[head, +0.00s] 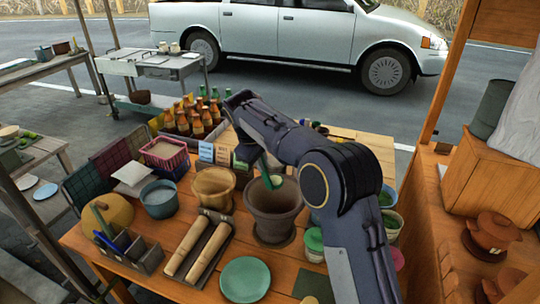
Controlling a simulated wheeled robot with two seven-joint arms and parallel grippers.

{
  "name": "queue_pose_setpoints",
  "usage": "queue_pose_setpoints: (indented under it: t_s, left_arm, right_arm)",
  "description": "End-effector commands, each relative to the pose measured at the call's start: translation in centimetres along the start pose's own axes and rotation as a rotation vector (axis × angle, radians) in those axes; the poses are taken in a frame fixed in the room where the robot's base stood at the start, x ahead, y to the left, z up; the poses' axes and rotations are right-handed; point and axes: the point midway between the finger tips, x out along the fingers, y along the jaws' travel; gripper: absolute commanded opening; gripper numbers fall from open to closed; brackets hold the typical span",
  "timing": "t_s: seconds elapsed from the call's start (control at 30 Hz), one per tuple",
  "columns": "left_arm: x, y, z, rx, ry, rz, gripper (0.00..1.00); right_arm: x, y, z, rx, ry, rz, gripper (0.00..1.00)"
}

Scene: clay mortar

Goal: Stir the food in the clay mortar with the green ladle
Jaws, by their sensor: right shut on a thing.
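The clay mortar (273,222) stands on the wooden table on a dark saucer-like base, upright, right of the middle of the row of pots. My right arm reaches over from the lower right, and its forearm passes above and behind the mortar. My right gripper (248,155), partly hidden by the arm, is shut on the green ladle (269,164). The ladle's lower end is at the mortar's mouth, against its back inner side. I cannot tell whether it touches food; the food inside is not clear. My left gripper is not in view.
A tan pot (213,186) stands just left of the mortar. A tray with two rolling-pin-like rods (196,248) and a green plate (245,279) lie in front. Lidded tubs and bowls (313,240) crowd the right side. Bottles (195,118) stand behind.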

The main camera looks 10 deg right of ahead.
Motion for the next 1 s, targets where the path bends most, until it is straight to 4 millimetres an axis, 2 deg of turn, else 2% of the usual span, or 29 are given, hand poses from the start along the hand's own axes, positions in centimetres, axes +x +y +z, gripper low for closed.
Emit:
queue_pose_setpoints:
  t_s: [0.17, 0.2, 0.3, 1.0]
  left_arm:
    - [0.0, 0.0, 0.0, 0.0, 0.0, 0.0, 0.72]
    - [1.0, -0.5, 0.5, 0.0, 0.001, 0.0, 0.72]
    - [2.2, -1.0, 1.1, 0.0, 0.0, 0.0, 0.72]
    - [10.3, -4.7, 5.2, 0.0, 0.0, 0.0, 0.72]
  right_arm:
    - [0.5, -2.8, 0.1, -0.012, 0.002, 0.161, 0.0]
    - [1.2, -3.5, 0.0, -0.011, 0.002, 0.199, 0.0]
    - [1.7, -4.5, 0.1, -0.007, 0.005, 0.283, 0.0]
    - [4.5, -7.8, 0.1, -0.007, 0.003, 0.564, 0.0]
